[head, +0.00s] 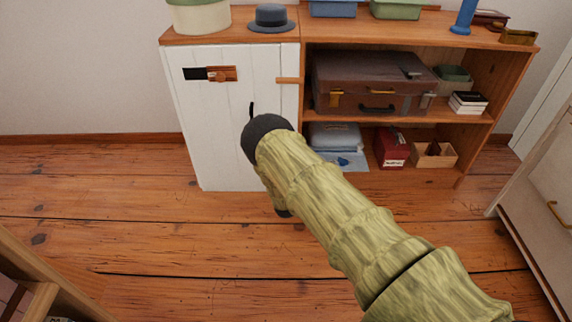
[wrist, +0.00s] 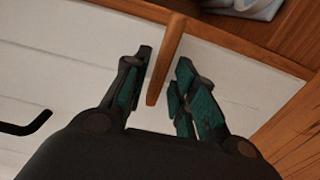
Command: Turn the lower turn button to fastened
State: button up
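A short wooden turn button (wrist: 168,55) shows in the wrist view on the white cabinet front, its upper end at the brown wood edge. My gripper (wrist: 163,80) is open, with one teal-padded finger on each side of this button; I cannot tell whether either finger touches it. In the head view my gripper (head: 267,132) is in front of the white door (head: 215,125), and my arm hides the lower button. Another wooden turn button (head: 288,80) lies level near the door's upper right edge.
The door has a slide latch (head: 222,73) and a black pull (head: 251,109), also in the wrist view (wrist: 25,125). Open shelves to the right hold a brown suitcase (head: 370,85) and a red box (head: 391,148). A hat (head: 271,17) sits on top. The floor before the door is clear.

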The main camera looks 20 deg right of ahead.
dwell(0.3)
jog(key=v, duration=1.2)
jog(key=shift+r, duration=0.1)
jog(key=s+d+f+m+g+y, duration=0.1)
jog(key=s+d+f+m+g, duration=0.15)
jog(key=s, duration=0.55)
jog(key=s+d+f+m+g, duration=0.2)
jog(key=s+f+m+g, duration=0.15)
jog(key=s, duration=0.45)
jog(key=s+d+f+m+g+y, duration=0.1)
jog(key=s+d+f+m+g, duration=0.15)
jog(key=s, duration=0.55)
jog(key=s+a+r+m+g+y, duration=0.1)
jog(key=s+a+m+g, duration=0.15)
jog(key=s, duration=0.65)
jog(key=s+a+r+m+g+y, duration=0.1)
jog(key=s+a+r+m+g, duration=0.15)
jog(key=s, duration=0.65)
jog(key=s+a+r+m+g+y, duration=0.15)
jog(key=s+g, duration=0.25)
jog(key=s, duration=0.6)
notch_tip(320, 180, up, 35)
jog(key=p, duration=3.5)
jog(key=shift+p, duration=0.35)
